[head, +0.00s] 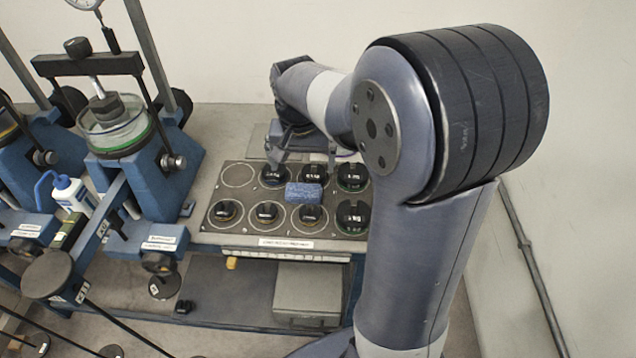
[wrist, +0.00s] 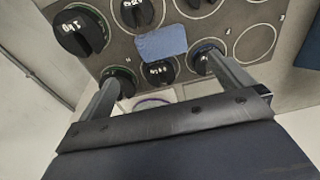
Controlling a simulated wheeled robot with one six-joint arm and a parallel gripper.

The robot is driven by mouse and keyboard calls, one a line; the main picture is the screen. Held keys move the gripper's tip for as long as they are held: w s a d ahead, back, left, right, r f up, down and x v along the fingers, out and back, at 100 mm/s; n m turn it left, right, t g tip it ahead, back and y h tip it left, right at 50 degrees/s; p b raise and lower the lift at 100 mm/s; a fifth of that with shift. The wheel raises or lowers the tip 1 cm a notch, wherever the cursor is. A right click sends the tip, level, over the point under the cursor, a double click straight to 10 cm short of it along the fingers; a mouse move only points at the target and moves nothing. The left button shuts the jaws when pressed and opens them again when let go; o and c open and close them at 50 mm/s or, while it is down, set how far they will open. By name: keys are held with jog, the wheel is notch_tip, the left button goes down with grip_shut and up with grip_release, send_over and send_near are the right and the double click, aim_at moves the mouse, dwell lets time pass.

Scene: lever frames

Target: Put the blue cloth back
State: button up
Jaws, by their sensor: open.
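The blue cloth (head: 304,192) is a small folded block lying on a dark panel (head: 217,219), between two rows of black knob-topped weights. It also shows in the wrist view (wrist: 161,43), just beyond the fingers. My gripper (head: 302,155) is over the back edge of the panel, behind the cloth. The cloth appears apart from the fingers. The exact height of the fingers above the panel is hard to tell.
Black weights (head: 265,212) stand in ringed places around the cloth; the back-left ring (head: 237,175) is empty. Blue machines with a clear cylinder (head: 116,128) stand at left, beside a white bottle (head: 70,193). A grey box (head: 308,292) sits on the lower shelf. A wall rises at right.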

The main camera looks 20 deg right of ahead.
send_over(303, 190)
jog(key=s, duration=0.1)
jog(key=f, duration=0.4)
jog(key=shift+s+a+f, duration=0.15)
jog(key=shift+a+f, duration=0.05)
jog(key=shift+f, duration=0.15)
jog(key=shift+w+d+f+p, duration=0.1)
jog(key=shift+w+f, duration=0.1)
jog(key=shift+f, duration=0.75)
jog(key=shift+w+d+f+p, duration=0.1)
jog(key=shift+w+f, duration=0.1)
jog(key=shift+f, duration=0.75)
jog(key=shift+w+f+p, duration=0.1)
jog(key=shift+w+f, duration=0.1)
jog(key=shift+f, duration=0.75)
jog(key=shift+c, duration=0.2)
jog(key=c, duration=1)
